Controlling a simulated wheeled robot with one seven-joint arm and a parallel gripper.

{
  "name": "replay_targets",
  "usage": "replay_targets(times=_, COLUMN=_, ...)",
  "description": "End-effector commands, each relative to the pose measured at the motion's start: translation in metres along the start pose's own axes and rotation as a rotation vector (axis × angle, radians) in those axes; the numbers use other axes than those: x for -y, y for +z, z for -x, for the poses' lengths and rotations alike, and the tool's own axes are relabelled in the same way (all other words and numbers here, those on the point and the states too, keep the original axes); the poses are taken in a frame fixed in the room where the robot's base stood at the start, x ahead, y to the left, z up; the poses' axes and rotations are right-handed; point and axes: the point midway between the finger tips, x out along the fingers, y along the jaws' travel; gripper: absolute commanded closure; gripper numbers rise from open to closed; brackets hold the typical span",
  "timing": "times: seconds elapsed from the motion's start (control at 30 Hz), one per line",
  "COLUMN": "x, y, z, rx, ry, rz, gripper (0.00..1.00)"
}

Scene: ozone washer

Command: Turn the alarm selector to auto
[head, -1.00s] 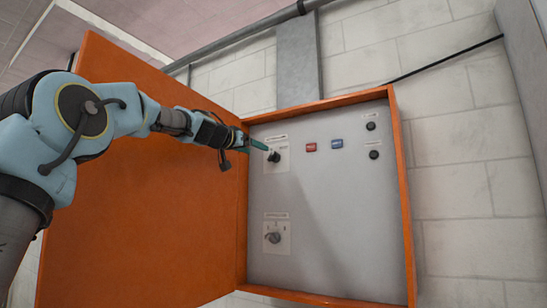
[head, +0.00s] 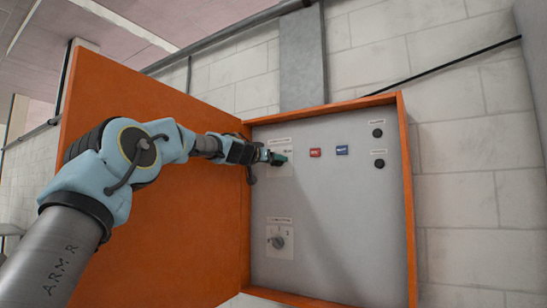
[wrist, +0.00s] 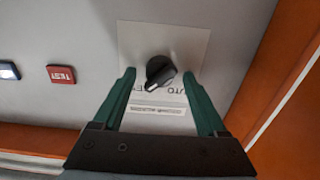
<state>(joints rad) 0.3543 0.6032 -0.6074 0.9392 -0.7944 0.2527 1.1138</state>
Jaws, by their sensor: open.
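A black selector knob (wrist: 160,71) sits on a pale label plate (wrist: 190,42) in the wrist view. The plate's lettering is upside down there and partly covered; part of it seems to read AUTO. A light mark on the knob points to the lower left. My gripper (wrist: 159,75) is open, with one green finger on each side of the knob and apparent gaps to it. In the head view my gripper (head: 279,158) is at the upper left of the grey panel and hides this knob.
A second selector (head: 278,242) is lower on the panel (head: 335,215). Red (head: 315,152) and blue (head: 342,150) buttons and two black knobs are to the right. The box's orange rim (head: 408,210) surrounds the panel, and its open orange door (head: 150,110) stands at left.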

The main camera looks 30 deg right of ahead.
Motion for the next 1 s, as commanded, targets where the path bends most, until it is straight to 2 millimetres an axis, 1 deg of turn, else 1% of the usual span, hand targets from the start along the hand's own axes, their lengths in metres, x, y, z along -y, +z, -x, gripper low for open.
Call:
replay_targets(times=0.17, x=0.0001, y=0.0003, z=0.0001, rx=0.000, ry=0.000, rz=0.000, gripper=0.25)
replay_targets(times=0.2, x=0.0000, y=0.0003, z=0.0001, rx=0.000, ry=0.000, rz=0.000, gripper=0.27)
replay_targets(times=0.83, x=0.0004, y=0.0000, z=0.0003, rx=0.000, ry=0.000, rz=0.000, gripper=0.98)
replay_targets(times=0.87, x=0.0004, y=0.0000, z=0.0003, rx=0.000, ry=0.000, rz=0.000, gripper=1.00)
replay_targets(times=1.0, x=0.0005, y=0.0000, z=0.0004, rx=0.000, ry=-0.001, rz=0.001, gripper=1.00)
